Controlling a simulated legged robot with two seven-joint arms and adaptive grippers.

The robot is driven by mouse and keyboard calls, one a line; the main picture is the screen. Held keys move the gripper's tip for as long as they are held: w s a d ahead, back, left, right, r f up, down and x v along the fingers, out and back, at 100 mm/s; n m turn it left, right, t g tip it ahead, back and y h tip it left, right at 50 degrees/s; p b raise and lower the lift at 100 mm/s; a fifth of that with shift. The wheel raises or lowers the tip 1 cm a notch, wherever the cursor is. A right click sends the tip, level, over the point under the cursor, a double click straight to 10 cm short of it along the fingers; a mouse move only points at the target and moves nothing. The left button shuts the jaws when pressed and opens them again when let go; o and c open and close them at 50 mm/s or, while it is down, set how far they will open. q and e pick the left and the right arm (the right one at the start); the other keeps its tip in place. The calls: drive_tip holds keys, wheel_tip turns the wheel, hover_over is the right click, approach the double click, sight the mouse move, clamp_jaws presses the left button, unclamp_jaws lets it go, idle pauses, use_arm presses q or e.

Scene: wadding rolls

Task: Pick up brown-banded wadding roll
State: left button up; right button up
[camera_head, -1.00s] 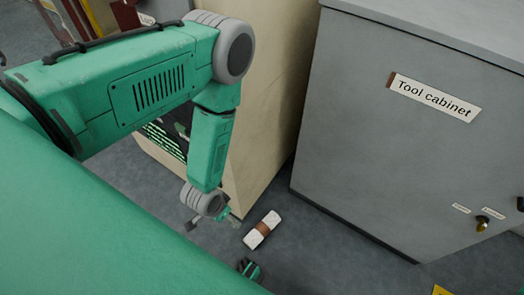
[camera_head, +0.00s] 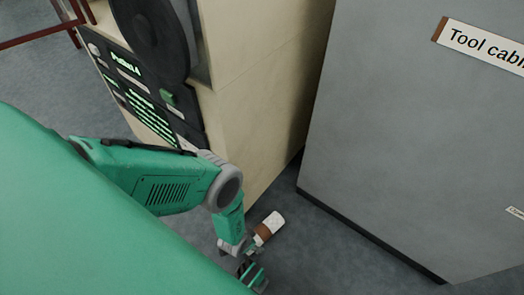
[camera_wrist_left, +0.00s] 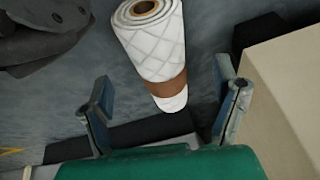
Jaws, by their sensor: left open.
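The brown-banded wadding roll (camera_head: 270,226) is white and quilted with a brown band around it. It lies on the floor between the beige cabinet and the grey tool cabinet. In the left wrist view the roll (camera_wrist_left: 153,45) shows its hollow end at the top, and its banded part reaches down toward the gap between my fingers. My left gripper (camera_head: 252,252) is at the near end of the roll. In the left wrist view its two fingers (camera_wrist_left: 163,105) are spread apart, one on each side, with neither seen touching the roll. My right gripper is not in view.
The beige cabinet (camera_head: 262,90) with a dark panel and green lit text stands left of the roll. The grey tool cabinet (camera_head: 400,150) stands to the right. A narrow strip of floor (camera_head: 325,255) is free between them and in front.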

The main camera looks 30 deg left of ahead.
use_arm(q)
drive_tip(key=shift+w+d+f, duration=0.2)
drive_tip(key=shift+w+f, duration=0.05)
drive_tip(key=shift+f, duration=0.25)
drive_tip(key=shift+w+f+b, duration=0.1)
drive_tip(key=shift+f+b, duration=0.25)
drive_tip(key=shift+b, duration=0.15)
drive_tip(key=b+x, duration=0.1)
drive_tip(key=x, duration=0.1)
drive_tip(key=b+x, duration=0.2)
drive_tip(key=shift+a+f, duration=0.15)
drive_tip(key=shift+f, duration=0.25)
drive_tip(key=shift+r, duration=0.15)
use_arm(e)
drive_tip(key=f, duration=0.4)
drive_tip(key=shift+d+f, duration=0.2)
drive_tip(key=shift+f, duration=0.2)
use_arm(q)
drive_tip(key=shift+c, duration=0.8)
drive_tip(key=c, duration=1.1)
drive_tip(key=shift+c, duration=0.5)
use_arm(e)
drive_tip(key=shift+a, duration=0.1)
